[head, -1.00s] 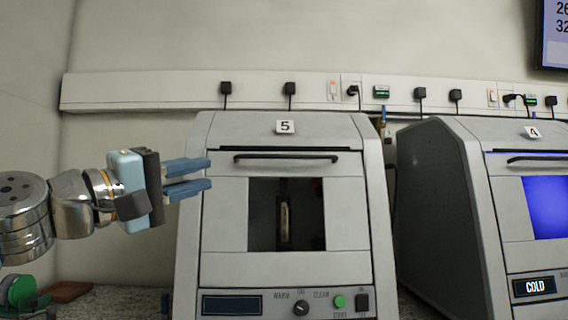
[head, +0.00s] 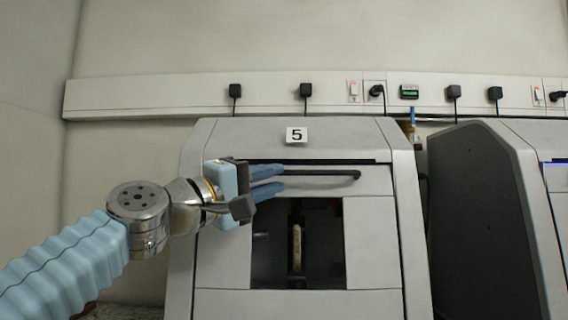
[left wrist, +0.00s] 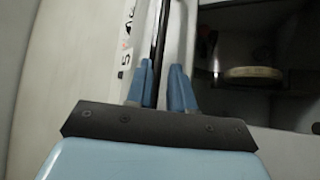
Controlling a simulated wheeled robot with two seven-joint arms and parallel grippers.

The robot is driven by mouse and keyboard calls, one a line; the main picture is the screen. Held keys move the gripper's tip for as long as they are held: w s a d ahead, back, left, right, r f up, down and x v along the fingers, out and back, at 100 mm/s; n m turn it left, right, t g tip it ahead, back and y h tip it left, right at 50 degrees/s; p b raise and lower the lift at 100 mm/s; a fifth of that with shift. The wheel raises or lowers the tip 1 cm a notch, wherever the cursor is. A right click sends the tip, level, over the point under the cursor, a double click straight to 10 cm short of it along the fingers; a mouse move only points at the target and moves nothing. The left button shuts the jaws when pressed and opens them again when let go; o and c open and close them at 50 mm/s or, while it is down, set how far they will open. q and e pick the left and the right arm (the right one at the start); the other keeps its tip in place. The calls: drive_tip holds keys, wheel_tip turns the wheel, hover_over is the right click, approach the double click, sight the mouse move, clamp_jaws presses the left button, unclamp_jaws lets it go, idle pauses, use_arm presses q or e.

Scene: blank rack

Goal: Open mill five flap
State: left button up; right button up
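Mill five (head: 214,160) is the grey machine with the "5" label (head: 297,135). Its front flap (head: 372,215) looks shut and has a dark window (head: 318,250) with a pale upright part behind it. A dark bar handle (head: 335,174) runs across the flap's top. My left gripper (head: 281,179) is at the handle's left part, fingers pointing right and hiding that end. In the left wrist view, a dark bar (left wrist: 162,35) runs between the two blue fingers (left wrist: 160,80), which stand apart. I cannot tell whether they touch it. My right gripper is not in view.
A second grey machine (head: 480,200) stands close on the right, with a narrow gap between. A wall rail (head: 190,98) with plugs and switches runs behind above the mill. The wall to the left is bare.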

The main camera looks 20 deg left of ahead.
sight(288, 174)
use_arm(q)
drive_tip(key=shift+p+x, duration=0.5)
drive_tip(key=shift+x, duration=1.25)
clamp_jaws()
